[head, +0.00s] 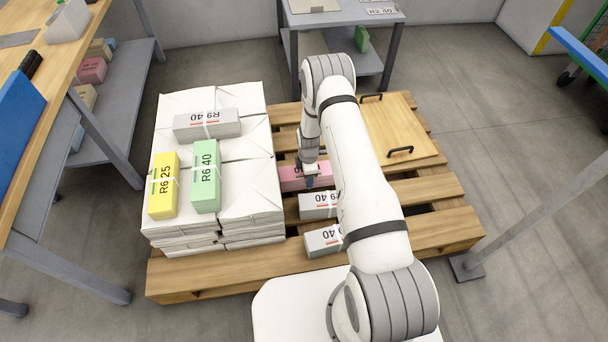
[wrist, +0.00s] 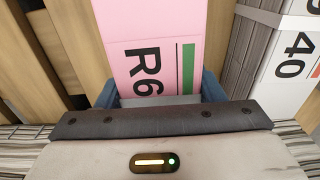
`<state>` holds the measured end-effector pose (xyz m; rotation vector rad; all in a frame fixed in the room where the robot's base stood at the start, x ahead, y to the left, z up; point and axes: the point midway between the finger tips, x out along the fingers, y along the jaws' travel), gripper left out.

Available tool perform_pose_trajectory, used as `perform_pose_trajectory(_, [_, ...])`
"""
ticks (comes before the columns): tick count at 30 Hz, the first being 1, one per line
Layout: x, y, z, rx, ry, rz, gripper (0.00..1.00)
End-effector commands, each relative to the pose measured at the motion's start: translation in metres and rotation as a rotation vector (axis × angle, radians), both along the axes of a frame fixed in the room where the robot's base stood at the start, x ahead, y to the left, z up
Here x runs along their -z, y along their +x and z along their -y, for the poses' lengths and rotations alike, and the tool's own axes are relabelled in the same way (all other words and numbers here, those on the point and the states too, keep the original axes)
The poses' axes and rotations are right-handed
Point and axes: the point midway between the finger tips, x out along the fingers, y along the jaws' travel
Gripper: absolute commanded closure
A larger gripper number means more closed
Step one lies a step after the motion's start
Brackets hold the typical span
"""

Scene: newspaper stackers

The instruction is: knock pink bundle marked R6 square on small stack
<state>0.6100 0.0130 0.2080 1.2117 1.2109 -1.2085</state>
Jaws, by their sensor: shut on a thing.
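The pink bundle marked R6 (head: 292,179) lies on the wooden pallet, just right of the big white paper stack (head: 256,188). My gripper (head: 309,182) is down at the pink bundle. In the wrist view, blue fingers stand on both sides of the pink bundle (wrist: 150,22), shut on it, with its R6 print and green bar facing up. Whether the bundle is clear of the slats cannot be told. Two grey bundles (head: 318,206) (head: 322,241) sit in front of it on the pallet, partly hidden by my arm. Which pile is the small stack is not clear.
On the white stack lie a yellow bundle (head: 163,186), a green bundle (head: 206,177) and a grey bundle (head: 207,123). A wooden board with black handles (head: 398,130) covers the pallet's right side. A grey bundle (wrist: 290,60) stands close on the right in the wrist view.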

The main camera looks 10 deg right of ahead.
Motion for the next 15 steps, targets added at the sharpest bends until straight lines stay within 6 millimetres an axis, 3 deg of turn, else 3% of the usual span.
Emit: perform_pose_trajectory(15, [-0.001,0.001,0.030,0.001,-0.001,0.003,0.96])
